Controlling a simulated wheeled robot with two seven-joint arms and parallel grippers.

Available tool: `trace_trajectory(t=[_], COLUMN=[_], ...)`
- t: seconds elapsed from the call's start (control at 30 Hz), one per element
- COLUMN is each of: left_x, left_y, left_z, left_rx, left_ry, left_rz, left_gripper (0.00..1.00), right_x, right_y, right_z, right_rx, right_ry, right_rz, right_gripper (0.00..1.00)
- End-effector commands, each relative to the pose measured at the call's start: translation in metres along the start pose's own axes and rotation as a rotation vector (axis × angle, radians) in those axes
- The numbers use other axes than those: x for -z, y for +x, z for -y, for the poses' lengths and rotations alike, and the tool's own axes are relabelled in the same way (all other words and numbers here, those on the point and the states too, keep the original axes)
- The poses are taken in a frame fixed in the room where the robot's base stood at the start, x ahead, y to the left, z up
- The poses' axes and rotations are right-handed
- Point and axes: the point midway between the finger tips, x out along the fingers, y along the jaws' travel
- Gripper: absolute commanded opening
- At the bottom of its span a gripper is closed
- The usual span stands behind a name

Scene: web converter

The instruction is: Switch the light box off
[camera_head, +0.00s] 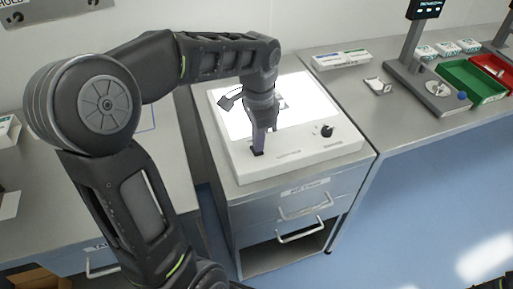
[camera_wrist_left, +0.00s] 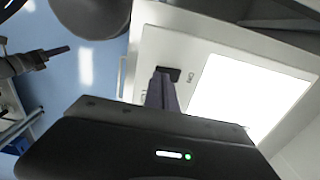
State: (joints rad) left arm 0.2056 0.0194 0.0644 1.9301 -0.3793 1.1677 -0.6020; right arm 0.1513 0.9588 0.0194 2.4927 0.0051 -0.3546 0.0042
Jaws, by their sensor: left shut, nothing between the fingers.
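The light box (camera_head: 300,148) is a white slab on a metal cabinet, and its panel glows bright white. The lit panel also shows in the left wrist view (camera_wrist_left: 240,95). A black rocker switch (camera_head: 257,151) is at the front left of the box; it shows in the wrist view (camera_wrist_left: 172,73) too. My left gripper (camera_head: 260,146) points down, shut and empty, with its tips at the switch. I cannot tell whether they touch it. The fingers hide part of the switch. My right gripper (camera_wrist_left: 58,50) shows at the left of the wrist view; its jaws are unclear.
A black knob (camera_head: 327,131) stands at the box's front right. Drawer handles (camera_head: 305,205) project from the cabinet below. On the right bench are a stand (camera_head: 425,85), a green tray (camera_head: 473,80) and a red tray (camera_head: 492,68). Blue floor is free at the right.

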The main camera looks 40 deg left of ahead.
Motion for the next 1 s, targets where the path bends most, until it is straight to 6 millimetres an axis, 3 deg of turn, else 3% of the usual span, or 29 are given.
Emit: trace_trajectory(t=[1.0], left_x=[0.000], left_y=[0.016], left_z=[0.000], left_rx=[0.000], left_ry=[0.000], left_rz=[0.001], left_gripper=[0.00], right_x=[0.000], right_y=[0.011], right_z=[-0.004], right_rx=[0.000], right_ry=[0.000], right_rz=[0.000], right_gripper=[0.36])
